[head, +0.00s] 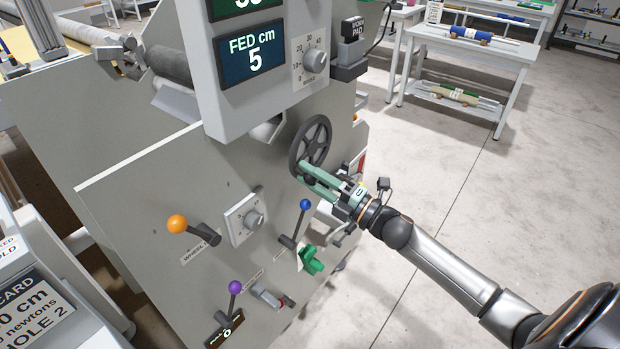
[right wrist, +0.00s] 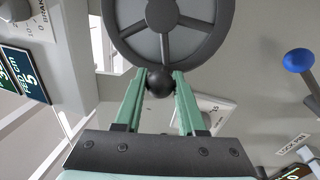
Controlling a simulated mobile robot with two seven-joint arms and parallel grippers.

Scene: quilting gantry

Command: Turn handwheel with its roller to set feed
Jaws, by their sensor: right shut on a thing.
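The dark spoked handwheel (head: 312,143) stands at the right edge of the grey machine panel (head: 150,205), below the display box. In the right wrist view the handwheel (right wrist: 162,14) has a black ball knob (right wrist: 160,82) at its near rim. My right gripper (head: 304,172) has its green fingers on either side of this knob, shut on it. The feed display (head: 251,58) reads "FED cm 5". A dark grey roller (head: 168,64) lies behind the display box. My left gripper is not in view.
The panel carries levers with orange (head: 177,224), blue (head: 306,204) and purple (head: 235,287) knobs, close below and left of my right gripper. A green clamp-like part (head: 310,260) sits below it. Open floor (head: 460,200) lies to the right, with a white workbench (head: 470,50) beyond.

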